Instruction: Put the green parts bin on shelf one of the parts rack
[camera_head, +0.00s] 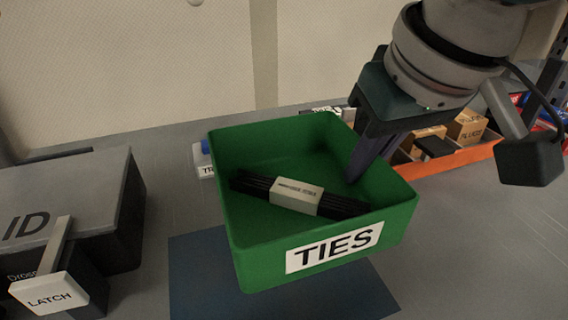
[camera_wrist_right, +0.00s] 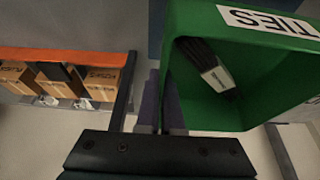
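The green parts bin (camera_head: 240,240), labelled TIES, is in the middle of the head view, over a blue mat. It holds a dark bundle of ties with a pale band (camera_head: 297,197). My right gripper (camera_head: 366,165) points down at the bin's right wall, one finger inside; it is shut on that wall. In the right wrist view the fingers (camera_wrist_right: 161,110) meet the edge of the bin (camera_wrist_right: 205,100). The bin looks raised above the mat and slightly tilted. The parts rack, with an orange shelf lip (camera_head: 450,170), is at the right, partly behind my arm. My left gripper is not in view.
A grey box marked ID with a LATCH tag (camera_head: 50,292) stands at the left. A small white and blue item (camera_head: 202,158) lies behind the bin. Cardboard boxes (camera_wrist_right: 104,82) occupy the orange-lipped shelf. A dark rack post (camera_wrist_right: 123,92) stands between shelf and bin.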

